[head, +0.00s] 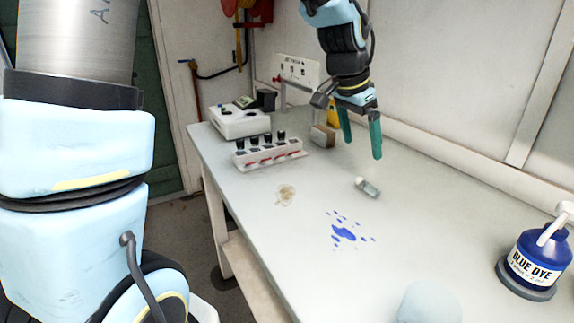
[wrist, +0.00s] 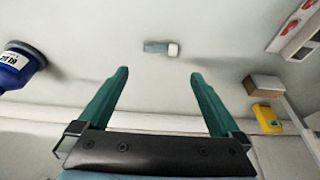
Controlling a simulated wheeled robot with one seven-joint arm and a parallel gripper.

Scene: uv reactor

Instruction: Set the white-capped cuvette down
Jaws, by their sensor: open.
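The white-capped cuvette (head: 367,187) lies on its side on the grey tabletop (head: 420,215), right of the brown stain. It also shows in the wrist view (wrist: 161,48), with its white cap on the right end. My gripper (head: 361,148) hangs above the table, behind the cuvette in the head view, with its green fingers apart. In the wrist view the open fingertips (wrist: 158,72) have nothing between them, and the cuvette lies beyond them, apart from both.
A white rack (head: 268,158) with several black-topped vials stands at the back left, near a white device (head: 240,122). A brown block (head: 322,136) sits near the wall. Blue spilled dye (head: 344,233) lies in front. A blue dye bottle (head: 535,258) stands at the right.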

